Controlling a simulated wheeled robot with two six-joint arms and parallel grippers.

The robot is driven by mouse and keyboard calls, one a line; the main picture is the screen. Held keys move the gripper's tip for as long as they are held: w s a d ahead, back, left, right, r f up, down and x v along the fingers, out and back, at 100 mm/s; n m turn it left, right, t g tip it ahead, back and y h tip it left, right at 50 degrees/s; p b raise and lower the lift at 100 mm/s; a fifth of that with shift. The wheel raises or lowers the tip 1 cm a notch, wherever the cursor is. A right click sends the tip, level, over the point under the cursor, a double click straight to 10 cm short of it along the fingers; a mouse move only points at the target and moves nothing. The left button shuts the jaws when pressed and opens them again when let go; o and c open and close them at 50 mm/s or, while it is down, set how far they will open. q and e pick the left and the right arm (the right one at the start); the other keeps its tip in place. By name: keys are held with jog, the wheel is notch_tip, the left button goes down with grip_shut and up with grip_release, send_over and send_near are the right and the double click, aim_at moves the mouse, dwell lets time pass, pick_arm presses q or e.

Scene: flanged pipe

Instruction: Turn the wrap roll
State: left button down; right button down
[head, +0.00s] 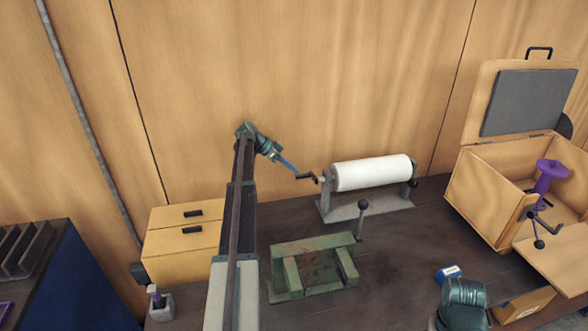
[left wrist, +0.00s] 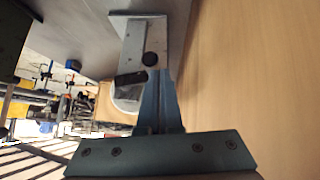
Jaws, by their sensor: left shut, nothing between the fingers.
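The white wrap roll (head: 372,172) lies across a grey metal stand (head: 368,211) at the back of the bench. A dark crank (head: 308,177) sticks out from its left end. My left gripper (head: 293,169) is shut and empty, its blue fingers pointing down and right at the crank, with the tips close to the handle. I cannot tell whether they touch. In the left wrist view the shut fingers (left wrist: 166,78) reach toward the stand's end plate (left wrist: 146,40), beside the crank's dark handle (left wrist: 131,78). Part of the white roll (left wrist: 126,98) shows behind. My right gripper is out of view.
A green metal fixture (head: 312,268) with a ball-topped lever (head: 363,206) stands in front of the stand. An open wooden box (head: 485,195) is at right, with a purple part (head: 549,178). A drawer unit (head: 180,245) is at left. A small blue box (head: 448,273) lies front right.

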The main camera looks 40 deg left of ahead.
pick_arm(q)
jog(key=shift+d+f+b, duration=0.15)
jog(key=shift+f+b, duration=2.05)
jog(key=shift+f, duration=0.35)
jog(key=shift+s+r, duration=0.1)
jog(key=p+v, duration=0.9)
jog(key=v, duration=0.4)
jog(key=shift+s+a+r+p, duration=0.15)
jog(key=shift+a+r+p, duration=0.1)
jog(key=shift+p, duration=0.1)
